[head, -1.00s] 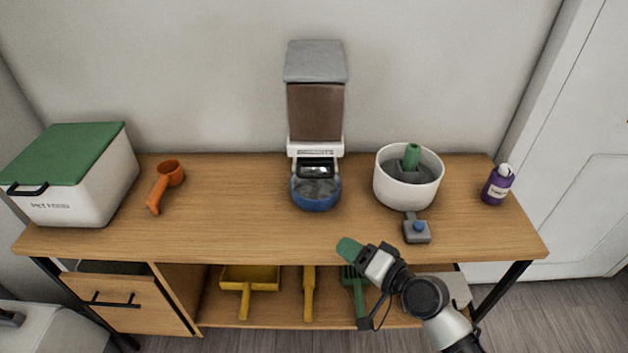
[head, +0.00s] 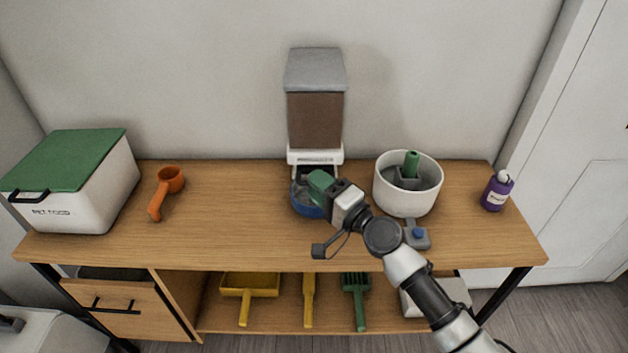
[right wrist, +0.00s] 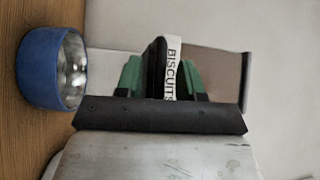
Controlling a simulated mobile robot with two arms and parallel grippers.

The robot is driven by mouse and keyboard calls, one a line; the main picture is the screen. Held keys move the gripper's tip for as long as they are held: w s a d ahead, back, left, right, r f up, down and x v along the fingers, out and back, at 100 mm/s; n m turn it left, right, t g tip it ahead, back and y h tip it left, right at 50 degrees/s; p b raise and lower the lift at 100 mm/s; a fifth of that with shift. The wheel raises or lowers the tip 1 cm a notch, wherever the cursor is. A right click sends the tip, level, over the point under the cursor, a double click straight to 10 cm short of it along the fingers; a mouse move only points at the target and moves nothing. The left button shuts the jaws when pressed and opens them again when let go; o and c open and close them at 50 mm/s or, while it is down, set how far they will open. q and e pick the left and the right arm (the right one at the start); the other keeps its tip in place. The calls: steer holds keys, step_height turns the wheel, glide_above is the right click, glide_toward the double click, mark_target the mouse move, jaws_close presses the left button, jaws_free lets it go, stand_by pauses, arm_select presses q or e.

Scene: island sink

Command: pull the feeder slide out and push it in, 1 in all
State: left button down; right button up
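The feeder (head: 316,120) stands at the back of the table against the wall, with a grey lid, a brown-filled hopper and a white front. In the right wrist view its white label reading BISCUITS (right wrist: 172,65) and a dark part beside it, perhaps the slide (right wrist: 154,70), show between my green fingers. My right gripper (head: 318,184) is in front of the feeder, over the blue bowl (head: 304,207). Its fingers (right wrist: 161,80) stand apart, open, one on each side of the dark part; contact cannot be told. In the head view my gripper hides the slide area. My left gripper is not in view.
A white pot (head: 408,200) and a grey tool with a blue button (head: 417,236) stand right of the feeder, close to my right arm. A purple bottle (head: 497,192) is farther right. An orange scoop (head: 165,190) and a pet food box (head: 75,190) are left; tabletop between is clear.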

steer(key=shift+w+a+r, duration=0.1)
steer(key=shift+w+a, duration=0.4)
steer(key=shift+a, duration=0.05)
jaws_close()
steer(key=shift+s+p, duration=0.7)
steer(key=shift+s, duration=1.05)
jaws_free()
